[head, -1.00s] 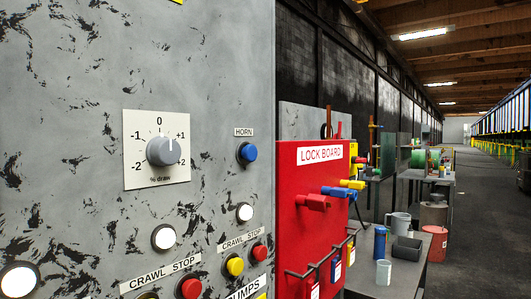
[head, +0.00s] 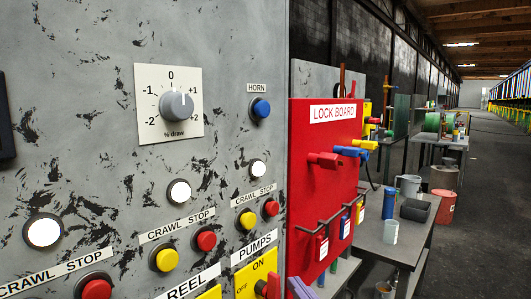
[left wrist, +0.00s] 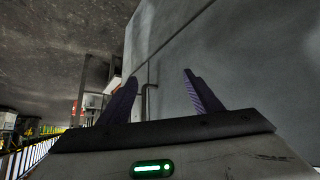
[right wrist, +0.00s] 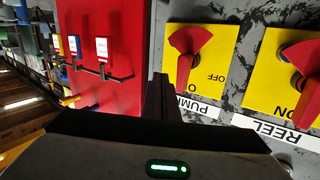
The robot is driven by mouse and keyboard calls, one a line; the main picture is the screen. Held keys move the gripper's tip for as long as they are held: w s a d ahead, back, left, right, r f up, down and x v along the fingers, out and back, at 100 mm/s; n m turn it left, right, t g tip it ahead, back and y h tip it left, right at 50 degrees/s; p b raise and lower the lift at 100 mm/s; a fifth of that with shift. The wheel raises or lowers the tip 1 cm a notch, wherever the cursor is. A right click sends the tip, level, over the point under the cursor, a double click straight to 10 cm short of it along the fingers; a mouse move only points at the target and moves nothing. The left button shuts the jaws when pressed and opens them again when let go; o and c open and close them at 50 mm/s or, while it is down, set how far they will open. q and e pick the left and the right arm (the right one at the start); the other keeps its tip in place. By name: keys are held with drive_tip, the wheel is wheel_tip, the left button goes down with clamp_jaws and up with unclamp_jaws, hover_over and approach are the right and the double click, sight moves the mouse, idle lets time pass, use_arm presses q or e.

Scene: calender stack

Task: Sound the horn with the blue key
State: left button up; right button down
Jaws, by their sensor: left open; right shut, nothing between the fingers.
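The blue horn button (head: 261,108) is a round push button under a HORN label on the grey control panel (head: 80,110) in the head view. It sits right of the grey % draw knob (head: 176,104). My right gripper (head: 300,288) shows only as purple fingertips at the bottom edge, well below the horn button. In the right wrist view its dark fingers (right wrist: 160,95) are shut and empty, in front of the panel's right edge near the pump switch. My left gripper (left wrist: 160,90) is open and empty beside a grey surface; it is outside the head view.
A red lock board (head: 325,180) with pegs and hanging tags stands right of the panel. White, yellow and red buttons sit below the horn button. Yellow switch plates (right wrist: 190,68) with red handles are close to the right gripper. A table (head: 385,245) holds cups.

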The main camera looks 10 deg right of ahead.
sight(262, 109)
drive_tip(key=s+d+r+m+t+h, duration=0.1)
drive_tip(key=s+r+t, duration=0.2)
drive_tip(key=r, duration=1.3)
drive_tip(key=s+d+r+m+t, duration=0.1)
drive_tip(key=s+r+m+t, duration=0.1)
drive_tip(key=r, duration=1.5)
drive_tip(key=shift+s+t+h, duration=0.4)
drive_tip(key=shift+t, duration=0.3)
drive_tip(key=shift+w, duration=0.1)
drive_tip(key=w+a+b, duration=0.1)
drive_tip(key=w+a, duration=0.4)
drive_tip(key=w, duration=0.1)
drive_tip(key=shift+w+a, duration=0.2)
drive_tip(key=shift+w, duration=0.2)
drive_tip(key=shift+w, duration=0.15)
